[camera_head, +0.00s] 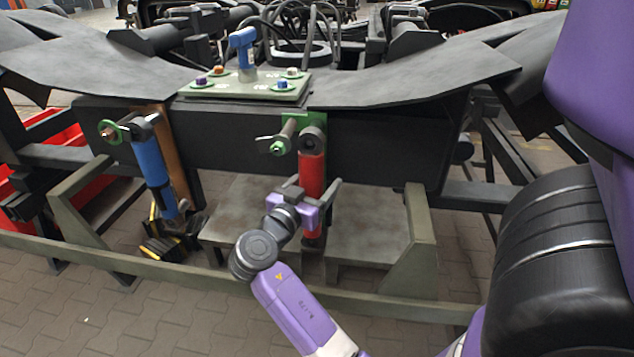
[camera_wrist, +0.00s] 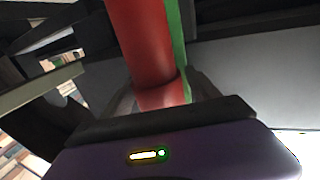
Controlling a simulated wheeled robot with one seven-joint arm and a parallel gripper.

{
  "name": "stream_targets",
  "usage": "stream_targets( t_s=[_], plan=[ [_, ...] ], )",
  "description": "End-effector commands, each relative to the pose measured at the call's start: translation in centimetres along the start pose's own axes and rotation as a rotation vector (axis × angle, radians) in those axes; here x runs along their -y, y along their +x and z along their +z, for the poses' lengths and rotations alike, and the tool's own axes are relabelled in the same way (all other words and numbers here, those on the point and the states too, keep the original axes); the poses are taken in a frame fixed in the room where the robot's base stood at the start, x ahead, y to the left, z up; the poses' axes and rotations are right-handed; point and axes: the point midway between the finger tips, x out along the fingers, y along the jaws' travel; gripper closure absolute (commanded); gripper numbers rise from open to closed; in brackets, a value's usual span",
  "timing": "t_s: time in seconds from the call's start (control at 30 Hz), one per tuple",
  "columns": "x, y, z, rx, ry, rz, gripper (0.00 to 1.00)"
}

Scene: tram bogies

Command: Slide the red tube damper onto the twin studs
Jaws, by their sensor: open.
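The red tube damper (camera_head: 313,170) stands upright in front of the dark beam, with a dark eye (camera_head: 313,138) at its top. A green mounting plate (camera_head: 307,119) shows behind the eye. A metal stud (camera_head: 287,132) with a green-rimmed end sticks out just left of the eye. I cannot tell whether the eye sits on a stud. The lower stud is hidden. My purple gripper (camera_head: 311,186) is open, its dark fingers on either side of the red tube's middle. In the wrist view the red tube (camera_wrist: 147,50) runs between the fingers, beside a green strip (camera_wrist: 177,45).
A blue damper (camera_head: 151,163) hangs at the left of the beam (camera_head: 240,132). A plate (camera_head: 262,91) with a blue tool (camera_head: 243,48) and several coloured fasteners lies on top. A grey frame rail (camera_head: 200,279) crosses in front. Red crates (camera_head: 95,185) stand at left.

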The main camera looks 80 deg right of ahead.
Motion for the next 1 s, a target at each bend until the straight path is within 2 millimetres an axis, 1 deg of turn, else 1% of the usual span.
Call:
stream_targets(
  t_s=[0.17, 0.27, 0.5, 0.6, 0.73, 1.0],
  plan=[
    [0.1, -0.7, 0.2, 0.002, -0.003, -0.002, 0.3],
    [0.1, -2.1, 0.2, 0.001, -0.002, -0.004, 0.3],
    [0.1, -6.0, 0.1, 0.0, 0.0, -0.004, 0.3],
    [0.0, -7.0, 0.1, -0.001, 0.0, -0.001, 0.3],
    [0.0, -7.8, 0.0, -0.001, 0.0, -0.002, 0.3],
    [0.0, -7.8, 0.0, -0.001, 0.0, 0.0, 0.3]
  ],
)
